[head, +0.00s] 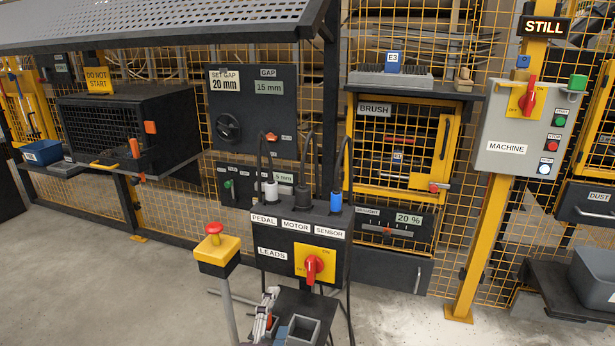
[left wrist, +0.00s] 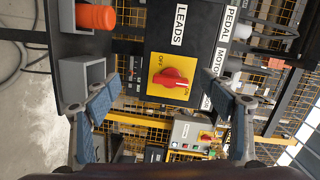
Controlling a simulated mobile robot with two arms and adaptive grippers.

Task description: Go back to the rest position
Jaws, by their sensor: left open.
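My left gripper (head: 268,318) shows at the bottom of the head view, in front of the lower part of the LEADS box (head: 272,238). In the left wrist view the blue-padded fingers of my left gripper (left wrist: 166,90) are spread, with nothing between them. The red rotary switch (head: 313,268) on its yellow plate shows beyond the fingers in the left wrist view (left wrist: 171,80), apart from them. My right gripper is in neither view.
A grey open holder (left wrist: 88,80) and an orange cylinder (left wrist: 96,17) are close by the left finger. Cables hang above the box. Bare floor (head: 120,290) lies to the left.

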